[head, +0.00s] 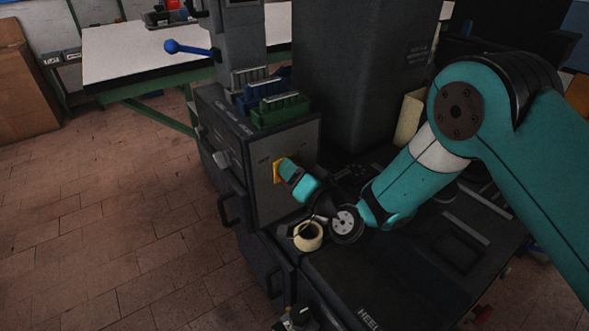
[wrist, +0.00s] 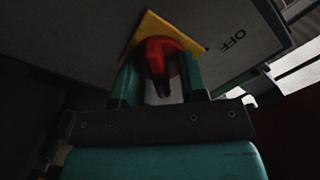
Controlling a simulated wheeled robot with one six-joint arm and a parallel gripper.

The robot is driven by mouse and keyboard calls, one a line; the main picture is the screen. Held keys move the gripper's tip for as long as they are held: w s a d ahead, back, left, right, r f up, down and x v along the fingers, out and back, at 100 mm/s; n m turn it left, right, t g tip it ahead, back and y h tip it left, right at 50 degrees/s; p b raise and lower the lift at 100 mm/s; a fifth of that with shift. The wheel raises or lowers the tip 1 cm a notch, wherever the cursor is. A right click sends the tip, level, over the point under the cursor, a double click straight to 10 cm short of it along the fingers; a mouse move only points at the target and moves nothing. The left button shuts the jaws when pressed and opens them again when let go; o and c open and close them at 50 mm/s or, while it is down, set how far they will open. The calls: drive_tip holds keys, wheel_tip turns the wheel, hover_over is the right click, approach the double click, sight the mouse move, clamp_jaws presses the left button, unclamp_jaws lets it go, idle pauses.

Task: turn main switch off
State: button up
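The main switch is a red rotary knob (wrist: 157,55) on a yellow plate (wrist: 150,27), set in the dark face of the machine cabinet. In the head view the yellow plate (head: 277,172) shows on the cabinet front, and my gripper hides the knob. My gripper (wrist: 161,68) is at the switch, with one teal finger on each side of the red handle. A gap shows between the handle and the fingers; contact at the tips cannot be told. An OFF label (wrist: 233,41) is to the right of the knob in the wrist view. My gripper (head: 288,170) points at the cabinet face.
Green and blue bins (head: 280,108) stand on top of the cabinet (head: 255,160). A roll of tape (head: 308,236) lies on the machine's ledge below my wrist. A dark column (head: 350,80) rises behind. The tiled floor (head: 120,210) at left is clear.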

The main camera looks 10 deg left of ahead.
clamp_jaws()
drive_tip(key=shift+n+b, duration=0.4)
drive_tip(key=shift+b, duration=0.15)
drive_tip(key=n+b, duration=0.3)
drive_tip(key=shift+a+f, duration=0.1)
drive_tip(key=shift+f, duration=0.05)
drive_tip(key=n+b, duration=0.5)
drive_tip(key=b, duration=0.1)
drive_tip(key=shift+s+a+b, duration=0.1)
drive_tip(key=shift+s+b, duration=0.05)
drive_tip(key=shift+b, duration=0.15)
drive_tip(key=n+b, duration=0.5)
drive_tip(key=b, duration=0.1)
drive_tip(key=shift+s+n+b, duration=0.1)
drive_tip(key=shift+n+b, duration=0.2)
drive_tip(key=shift+n, duration=0.1)
drive_tip(key=shift+a+n+b, duration=0.1)
drive_tip(key=shift+n+b, duration=1.55)
drive_tip(key=shift+n, duration=0.05)
drive_tip(key=shift+r, duration=0.2)
